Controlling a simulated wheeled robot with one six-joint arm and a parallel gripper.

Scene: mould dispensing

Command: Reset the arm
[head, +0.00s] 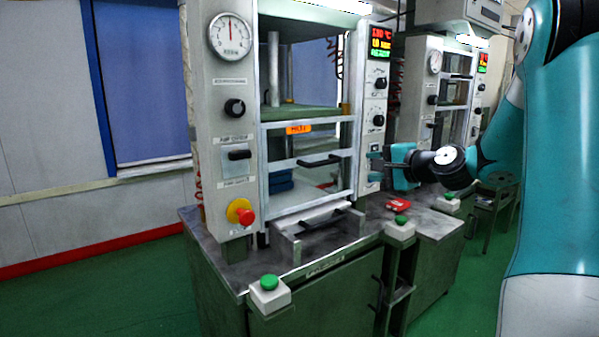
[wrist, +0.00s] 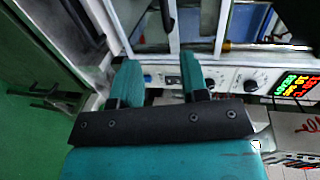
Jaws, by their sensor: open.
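My arm (head: 560,150) is teal and comes in from the right in the head view. It reaches toward the front of the near moulding press (head: 220,110). My gripper (head: 376,164) is beside the right-hand control column of that press, pointing left. In the wrist view, its two teal fingers (wrist: 158,72) are apart with nothing between them. The press's control panel (wrist: 225,80), with knobs and a lit display, lies just beyond the fingers. I cannot tell whether the fingers touch the panel.
The near press stands on a dark metal cabinet (head: 225,265). Green buttons on white boxes (head: 269,294) sit along its edge. A red object (head: 398,205) lies on top. A second press (head: 420,90) stands behind. Green floor (head: 100,275) is clear at left.

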